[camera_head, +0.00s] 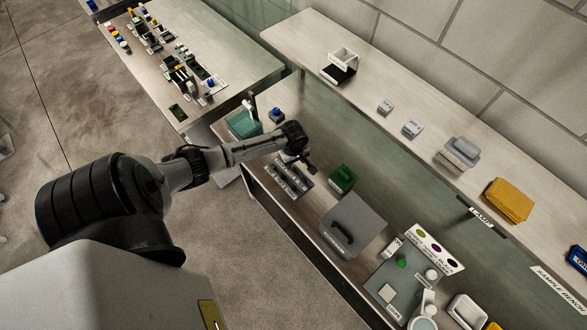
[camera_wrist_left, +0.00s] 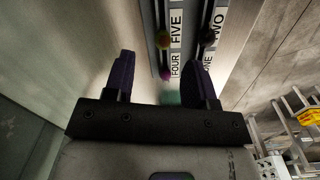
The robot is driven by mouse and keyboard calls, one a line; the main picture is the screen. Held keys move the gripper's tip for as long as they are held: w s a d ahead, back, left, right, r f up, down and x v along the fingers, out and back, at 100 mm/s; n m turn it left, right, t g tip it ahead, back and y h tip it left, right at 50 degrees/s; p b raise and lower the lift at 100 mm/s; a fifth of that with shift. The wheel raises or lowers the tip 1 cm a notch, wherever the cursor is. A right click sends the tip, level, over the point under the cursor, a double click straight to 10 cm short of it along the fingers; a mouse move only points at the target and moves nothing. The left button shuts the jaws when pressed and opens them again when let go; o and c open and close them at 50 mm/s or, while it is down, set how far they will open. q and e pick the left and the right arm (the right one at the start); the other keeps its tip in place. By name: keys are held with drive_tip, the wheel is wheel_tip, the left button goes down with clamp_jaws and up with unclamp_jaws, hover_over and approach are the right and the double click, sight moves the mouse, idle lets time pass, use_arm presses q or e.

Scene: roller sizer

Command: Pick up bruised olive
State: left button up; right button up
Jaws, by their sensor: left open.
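My left gripper (camera_head: 304,162) is over the grey slotted sizer tray (camera_head: 287,180) in the head view. In the left wrist view its two dark fingers (camera_wrist_left: 162,62) stand apart with nothing held between them. Beyond them is the tray with labelled lanes. A brownish-green olive (camera_wrist_left: 163,39) lies by FIVE, and a purple-magenta olive (camera_wrist_left: 165,74) lies by FOUR. A dark olive (camera_wrist_left: 207,37) lies by TWO. The lane by ONE is partly hidden by a finger. I cannot tell which olive is bruised. My right gripper is not in view.
A green box (camera_head: 342,179) and a grey handled box (camera_head: 352,224) stand right of the tray. A teal bin (camera_head: 243,123) and a small blue-topped item (camera_head: 276,115) are behind it. A raised shelf (camera_head: 375,73) runs behind.

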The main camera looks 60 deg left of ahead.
sight(293, 168)
use_arm(q)
drive_tip(key=shift+s+f, duration=0.15)
drive_tip(key=shift+f, duration=2.35)
drive_tip(key=shift+c, duration=0.2)
drive_tip(key=c, duration=0.7)
